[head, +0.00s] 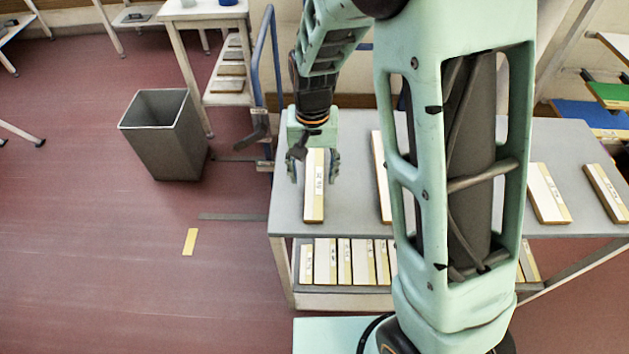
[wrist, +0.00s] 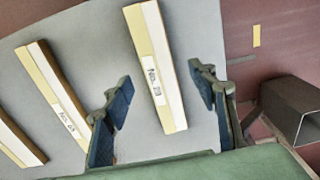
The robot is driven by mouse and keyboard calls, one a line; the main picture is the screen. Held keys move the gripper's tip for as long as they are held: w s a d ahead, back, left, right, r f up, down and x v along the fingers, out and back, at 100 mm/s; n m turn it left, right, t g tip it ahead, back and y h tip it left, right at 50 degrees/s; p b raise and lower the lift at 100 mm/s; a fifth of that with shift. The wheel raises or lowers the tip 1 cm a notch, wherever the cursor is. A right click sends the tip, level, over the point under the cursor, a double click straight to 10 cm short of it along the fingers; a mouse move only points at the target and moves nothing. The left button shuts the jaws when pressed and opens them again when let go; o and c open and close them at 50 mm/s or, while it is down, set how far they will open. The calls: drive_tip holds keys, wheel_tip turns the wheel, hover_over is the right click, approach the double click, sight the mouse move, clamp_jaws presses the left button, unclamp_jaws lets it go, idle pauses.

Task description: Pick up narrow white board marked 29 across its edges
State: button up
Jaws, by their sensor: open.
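A narrow white board (head: 313,205) with a yellow strip and brown edge lies flat at the left end of the grey table. Its label seems to read 29 in the wrist view (wrist: 145,45), though the print is small. My gripper (head: 314,170) is open above this board, one finger on each side of it. In the wrist view the open fingers (wrist: 160,80) straddle the label end of the board, with clear gaps on both sides. I cannot tell how high the fingertips are above the table.
The grey table (head: 350,212) holds a neighbouring board (wrist: 52,92), close to one finger, and more boards (head: 548,195) to the right. Several boards (head: 325,262) stand on the lower shelf. A grey bin (head: 165,140) stands left on the floor.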

sight(314, 187)
drive_tip(key=shift+w+d+f, duration=0.1)
drive_tip(key=shift+f, duration=1.1)
drive_tip(key=shift+w+d+f, duration=0.1)
drive_tip(key=shift+f, duration=1.05)
drive_tip(key=shift+c, duration=0.4)
drive_tip(key=c, duration=1.2)
drive_tip(key=shift+r, duration=0.15)
